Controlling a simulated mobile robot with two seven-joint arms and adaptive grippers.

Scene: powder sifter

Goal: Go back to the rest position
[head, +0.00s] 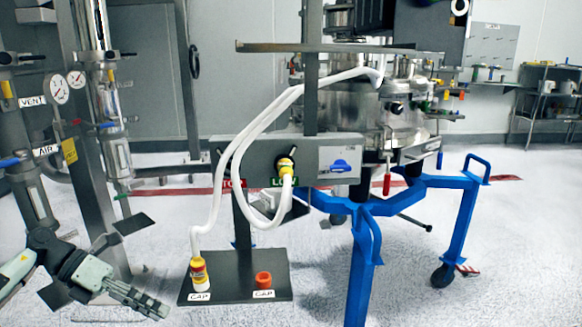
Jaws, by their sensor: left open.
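My left gripper (150,303) shows at the lower left in the head view, with its fingers pointing right and slightly down. It is open and nothing shows between its fingers. It is apart from the dark plate (237,268), to the left of the plate's front corner. A white hose with a yellow and red end (199,275) stands on the plate at a CAP label. An orange-red cap (263,280) sits beside it at a second CAP label. Another hose end (285,166) is at the panel port above the green label. My right gripper is not in view.
A metal frame with gauges (60,89) and pipes stands close behind my left arm. A blue wheeled stand (365,245) carries a steel vessel (400,122) right of the plate. A shelf cart (546,105) is at the far right. The floor at the right front is clear.

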